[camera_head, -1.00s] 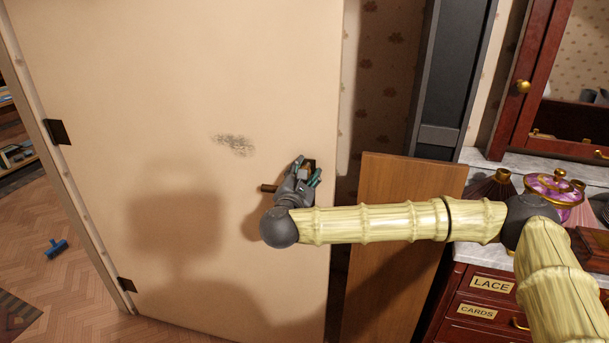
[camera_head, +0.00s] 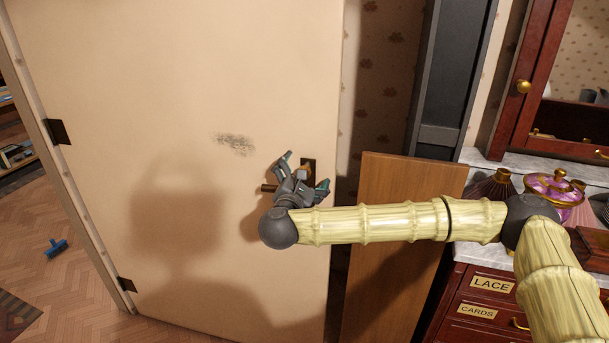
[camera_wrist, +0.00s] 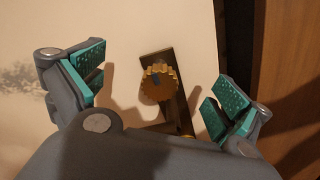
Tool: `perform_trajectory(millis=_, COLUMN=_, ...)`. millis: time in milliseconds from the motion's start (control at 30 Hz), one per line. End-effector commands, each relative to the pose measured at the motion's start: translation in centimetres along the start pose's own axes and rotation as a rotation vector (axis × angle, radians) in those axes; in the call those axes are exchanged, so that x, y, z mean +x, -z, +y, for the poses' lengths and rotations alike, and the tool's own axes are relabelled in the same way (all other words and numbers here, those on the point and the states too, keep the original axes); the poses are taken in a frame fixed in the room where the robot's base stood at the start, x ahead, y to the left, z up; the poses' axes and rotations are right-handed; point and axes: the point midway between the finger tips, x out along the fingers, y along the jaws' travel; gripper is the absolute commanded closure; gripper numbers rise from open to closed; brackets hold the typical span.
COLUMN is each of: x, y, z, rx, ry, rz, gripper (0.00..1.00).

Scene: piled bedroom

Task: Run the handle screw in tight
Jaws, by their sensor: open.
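The handle screw (camera_wrist: 159,82) is a round brass head with a toothed edge and a bluish mark near its middle. It sits on a dark brass backplate (camera_wrist: 150,58) on the cream door (camera_head: 150,90). The brass door handle (camera_head: 268,188) sticks out to the left in the head view. My gripper (camera_wrist: 156,88) is open and empty, its teal-padded fingers spread either side of the screw without touching it. In the head view my gripper (camera_head: 304,172) is in front of the backplate and hides the screw. How deep the screw sits is unclear.
A wooden board (camera_head: 395,235) stands right of the door's edge. Beyond it is a red-brown dresser (camera_head: 480,325) with a marble top holding a purple glass jar (camera_head: 553,187). A blue object (camera_head: 57,248) lies on the floor at left. The door face is bare apart from a scuff.

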Motion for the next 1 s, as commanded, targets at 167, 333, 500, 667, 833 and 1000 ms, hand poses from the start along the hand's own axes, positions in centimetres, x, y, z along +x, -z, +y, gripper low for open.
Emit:
perform_trajectory(millis=167, x=-1.4, y=0.1, z=0.0, rx=0.0, ry=-0.001, rz=0.001, gripper=0.0)
perform_trajectory(millis=333, x=-2.6, y=0.1, z=0.0, rx=0.0, ry=-0.001, rz=0.001, gripper=0.0)
perform_trajectory(millis=500, x=-4.0, y=0.1, z=0.0, rx=-0.001, ry=-0.001, rz=0.001, gripper=0.0)
perform_trajectory(millis=667, x=-5.2, y=0.1, z=0.0, rx=0.0, ry=-0.001, rz=0.001, gripper=0.0)
perform_trajectory(millis=833, x=-6.2, y=0.1, z=0.0, rx=0.0, ry=0.0, rz=0.001, gripper=0.0)
perform_trajectory(millis=1000, x=-6.7, y=0.0, z=0.0, rx=0.0, ry=0.0, rz=0.001, gripper=0.0)
